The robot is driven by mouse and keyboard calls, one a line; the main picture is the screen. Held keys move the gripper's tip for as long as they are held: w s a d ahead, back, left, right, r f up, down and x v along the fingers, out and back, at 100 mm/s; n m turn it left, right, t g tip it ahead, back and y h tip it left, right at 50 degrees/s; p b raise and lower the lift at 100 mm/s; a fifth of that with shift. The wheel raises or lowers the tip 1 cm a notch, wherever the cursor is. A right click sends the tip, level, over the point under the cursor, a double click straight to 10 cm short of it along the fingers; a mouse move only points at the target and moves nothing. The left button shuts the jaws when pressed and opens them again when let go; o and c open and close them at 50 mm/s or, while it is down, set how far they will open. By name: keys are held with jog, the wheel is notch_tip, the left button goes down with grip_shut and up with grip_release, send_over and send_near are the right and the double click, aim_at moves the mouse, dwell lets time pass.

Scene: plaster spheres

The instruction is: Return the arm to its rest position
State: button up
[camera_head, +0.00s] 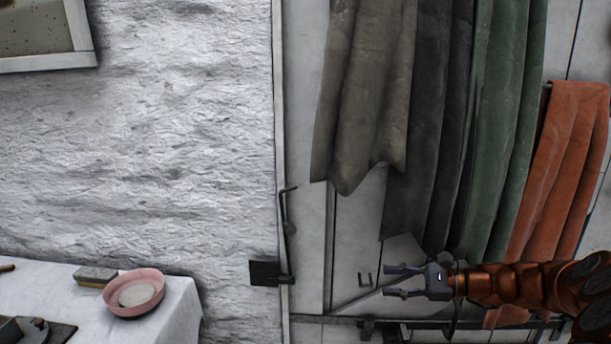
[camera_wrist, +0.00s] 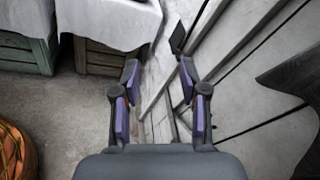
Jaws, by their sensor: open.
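My gripper (camera_head: 398,281) is at the lower right of the head view, at the end of my orange arm, which reaches in from the right edge. Its two fingers point left and are spread apart with nothing between them. In the wrist view the open gripper (camera_wrist: 158,85) shows both fingers with purple pads and an empty gap. Beyond the gap are the white door boards and the floor. No object is in the fingers.
Grey, green and orange cloths (camera_head: 362,95) hang behind and above my arm. A white-covered table (camera_head: 175,312) at lower left bears a pink bowl (camera_head: 153,306) with something pale inside and a small block (camera_head: 95,276). A dark latch (camera_head: 268,273) sits on the door edge.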

jog(key=s+a+r+n+g+h+p, duration=0.3)
jog(key=s+a+r+n+g+p, duration=0.15)
jog(key=s+a+r, duration=0.4)
jog(key=s+a+r+n+g+h+p, duration=0.25)
jog(key=s+a+r+n+p, duration=0.3)
jog(key=s, duration=0.55)
jog(key=s+d+r+n+h+p, duration=0.3)
jog(key=s+d+h+p, duration=0.2)
jog(key=s, duration=0.5)
jog(key=s+d+r+n+h+p, duration=0.3)
jog(key=s+d+p, duration=0.3)
jog(key=s+p, duration=0.2)
jog(key=shift+s+d+r+n+h, duration=0.3)
jog(key=shift+s+d+r+h, duration=0.15)
jog(key=shift+s+h, duration=0.6)
jog(key=shift+s, duration=0.2)
